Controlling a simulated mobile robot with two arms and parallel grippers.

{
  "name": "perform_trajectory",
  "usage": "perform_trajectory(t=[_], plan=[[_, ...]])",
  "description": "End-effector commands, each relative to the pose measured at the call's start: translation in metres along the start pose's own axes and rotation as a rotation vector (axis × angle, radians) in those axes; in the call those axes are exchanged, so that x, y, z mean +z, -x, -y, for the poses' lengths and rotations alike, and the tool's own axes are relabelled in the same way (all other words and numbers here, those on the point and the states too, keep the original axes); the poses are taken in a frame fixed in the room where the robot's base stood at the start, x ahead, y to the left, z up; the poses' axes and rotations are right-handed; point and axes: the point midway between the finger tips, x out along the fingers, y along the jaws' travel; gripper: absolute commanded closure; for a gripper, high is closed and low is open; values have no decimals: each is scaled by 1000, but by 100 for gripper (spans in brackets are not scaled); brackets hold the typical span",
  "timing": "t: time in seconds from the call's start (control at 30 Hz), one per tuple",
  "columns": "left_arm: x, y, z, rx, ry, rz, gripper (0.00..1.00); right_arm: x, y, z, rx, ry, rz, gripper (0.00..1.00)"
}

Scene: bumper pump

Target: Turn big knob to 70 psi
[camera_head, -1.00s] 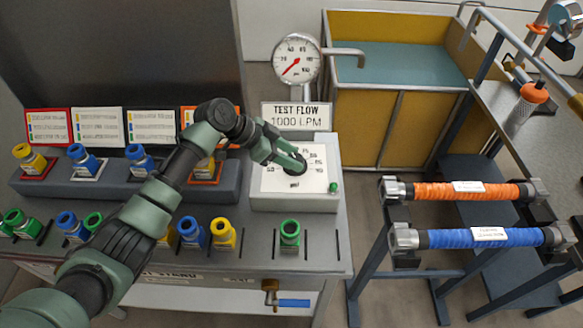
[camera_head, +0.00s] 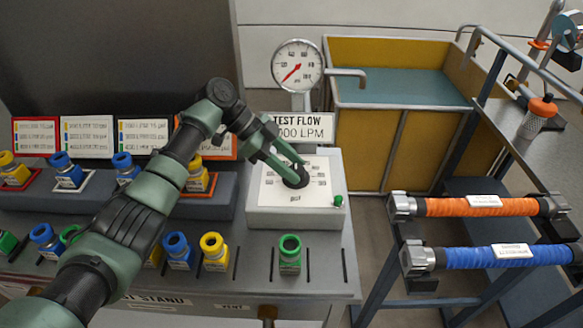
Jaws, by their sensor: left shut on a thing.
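The big knob (camera_head: 297,182) is dark and sits on a pale dial plate (camera_head: 267,197) marked PSI, on top of a grey box. My left gripper (camera_head: 298,174) reaches in from the left and is shut on the knob. Its fingers hide part of the knob and of the dial, so I cannot read the knob's setting. A round white gauge (camera_head: 305,58) with a red needle stands behind; the needle points to the lower left. My right gripper is not in view.
A test flow sign (camera_head: 315,128) stands right behind the box, partly covered by my arm. A green button (camera_head: 338,201) is at the dial's right. Several coloured fittings (camera_head: 213,247) stand on the bench. Orange (camera_head: 465,207) and blue (camera_head: 490,256) hoses lie on a rack at right.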

Motion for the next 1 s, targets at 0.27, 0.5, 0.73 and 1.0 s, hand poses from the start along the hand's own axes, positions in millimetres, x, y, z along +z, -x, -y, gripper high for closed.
perform_trajectory(t=[0.27,0.5,0.73,1.0], plan=[[0,0,0,-1,1,2,44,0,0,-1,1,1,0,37],[0,0,0,-1,1,1,36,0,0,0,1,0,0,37],[1,11,0,-2,1,2,36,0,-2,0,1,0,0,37],[1,56,1,-4,1,1,36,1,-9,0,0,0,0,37]])
